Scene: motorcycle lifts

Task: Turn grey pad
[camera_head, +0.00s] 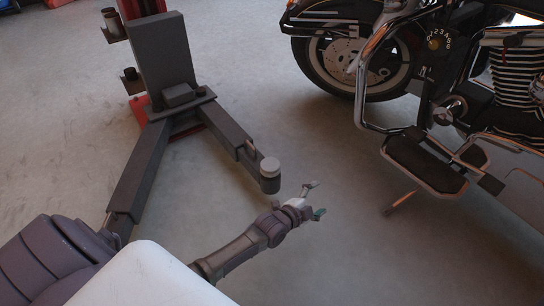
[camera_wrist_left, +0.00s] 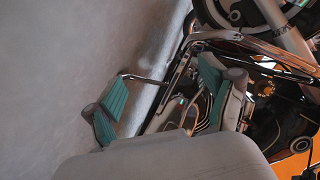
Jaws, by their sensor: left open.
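The grey pad (camera_head: 269,167) is a light grey round cap on a dark cylinder at the end of a lift arm (camera_head: 233,146), in the middle of the head view. My left gripper (camera_head: 316,199) reaches in low, to the right of and below the pad in the picture, apart from it. Its fingers are spread with nothing between them. In the left wrist view my left gripper (camera_wrist_left: 165,93) shows its teal finger faces wide apart, with floor and motorcycle behind. The pad does not show in that view. My right gripper is in neither view.
A motorcycle (camera_head: 425,175) stands at the right, its footboard and stand near my gripper; it also fills the right of the left wrist view (camera_wrist_left: 270,90). The dark lift post (camera_head: 163,52) and a second lift arm (camera_head: 140,178) stand left. Bare floor (camera_head: 330,145) lies between lift and motorcycle.

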